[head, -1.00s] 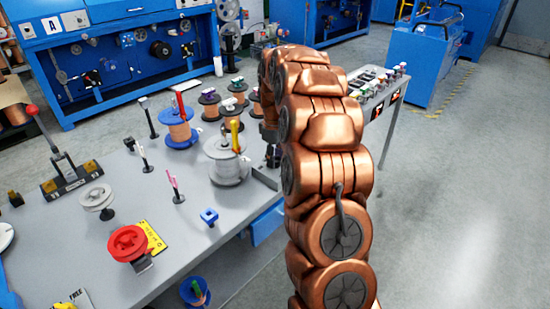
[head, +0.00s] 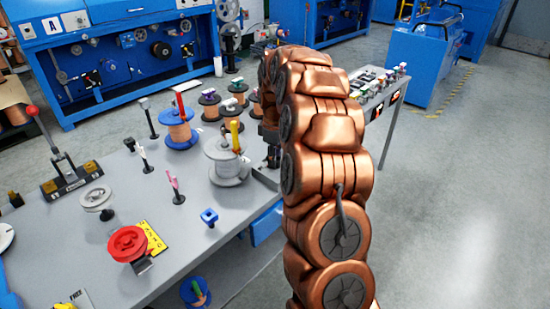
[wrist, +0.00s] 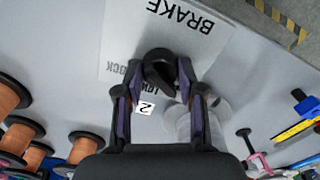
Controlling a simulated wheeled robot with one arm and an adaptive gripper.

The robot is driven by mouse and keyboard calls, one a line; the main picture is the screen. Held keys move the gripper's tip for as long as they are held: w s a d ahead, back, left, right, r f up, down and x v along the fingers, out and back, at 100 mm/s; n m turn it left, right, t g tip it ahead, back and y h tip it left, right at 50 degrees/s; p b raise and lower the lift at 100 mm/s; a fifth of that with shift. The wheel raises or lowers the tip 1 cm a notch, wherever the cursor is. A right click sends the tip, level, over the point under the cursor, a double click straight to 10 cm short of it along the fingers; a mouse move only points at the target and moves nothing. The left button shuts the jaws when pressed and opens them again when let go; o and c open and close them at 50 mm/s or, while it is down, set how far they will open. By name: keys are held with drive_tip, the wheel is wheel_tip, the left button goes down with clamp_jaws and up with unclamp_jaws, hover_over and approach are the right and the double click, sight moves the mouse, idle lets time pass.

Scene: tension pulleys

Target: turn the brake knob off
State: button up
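The black brake knob (wrist: 160,70) shows in the wrist view on a pale plate (wrist: 120,45) lettered "BRAKE", seen upside down. Smaller words on the plate are partly hidden by the knob and my fingers, so I cannot read the full dial. My gripper (wrist: 161,66) is open around the knob, with one fingertip on each side. I cannot tell whether the fingertips touch it. In the head view my gripper (head: 270,152) is at the table's right edge, mostly behind my arm. The knob is hidden there.
A silver spool (head: 228,168) and a copper spool (head: 179,132) stand left of my gripper on the grey table (head: 190,235). A red pulley (head: 127,244) is at the table's front. Several copper spools (wrist: 20,135) show at the wrist view's lower left.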

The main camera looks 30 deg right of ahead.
drive_tip(key=o, duration=0.4)
wheel_tip(320, 180, up, 12)
drive_tip(key=shift+r, duration=0.1)
idle(0.6)
idle(0.6)
